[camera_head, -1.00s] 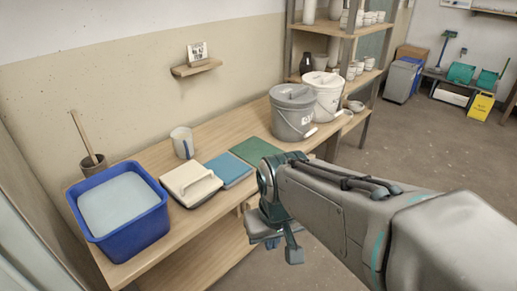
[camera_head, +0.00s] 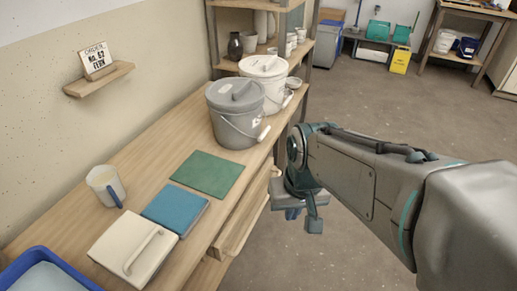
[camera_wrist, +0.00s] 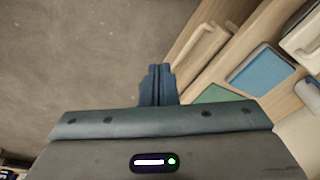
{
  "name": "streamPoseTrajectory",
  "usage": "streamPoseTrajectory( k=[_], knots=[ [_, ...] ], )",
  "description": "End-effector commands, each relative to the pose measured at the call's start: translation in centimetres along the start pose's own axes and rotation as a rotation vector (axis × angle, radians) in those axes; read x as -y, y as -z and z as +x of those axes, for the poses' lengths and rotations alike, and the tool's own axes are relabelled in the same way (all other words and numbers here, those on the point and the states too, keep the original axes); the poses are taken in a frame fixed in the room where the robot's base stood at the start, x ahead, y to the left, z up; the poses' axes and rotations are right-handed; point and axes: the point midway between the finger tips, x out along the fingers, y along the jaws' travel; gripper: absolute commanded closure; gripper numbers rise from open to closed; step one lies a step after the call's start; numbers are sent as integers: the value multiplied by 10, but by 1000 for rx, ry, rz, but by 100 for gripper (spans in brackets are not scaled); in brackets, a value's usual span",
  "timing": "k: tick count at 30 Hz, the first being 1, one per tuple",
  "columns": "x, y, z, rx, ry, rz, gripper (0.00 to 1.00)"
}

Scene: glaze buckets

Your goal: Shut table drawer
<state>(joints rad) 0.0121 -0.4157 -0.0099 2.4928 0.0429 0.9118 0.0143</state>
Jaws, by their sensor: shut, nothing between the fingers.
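The wooden table (camera_head: 150,143) runs along the wall. Its drawer (camera_head: 241,222) is under the front edge, below the green and blue tiles, and appears to stick out from the table. The drawer also shows in the wrist view (camera_wrist: 197,50), up and right of the fingers. My gripper (camera_head: 303,216) is in front of the table, to the right of the drawer, pointing down and apart from it. In the wrist view its fingers (camera_wrist: 160,72) are together with nothing between them, over the bare floor.
Floor in front is clear.

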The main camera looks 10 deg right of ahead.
Motion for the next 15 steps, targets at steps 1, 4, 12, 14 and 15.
streamPoseTrajectory(
  k=[1, 4, 12, 14, 15],
  knots=[
    [3, 1, 11, 23, 27, 55, 100],
    [9, 7, 36, 84, 112, 264, 100],
    [0, 60, 118, 311, 416, 1191, 100],
    [-8, 74, 135, 356, 476, 1387, 100],
    [-15, 83, 145, 384, 514, 1507, 100]
  ],
)
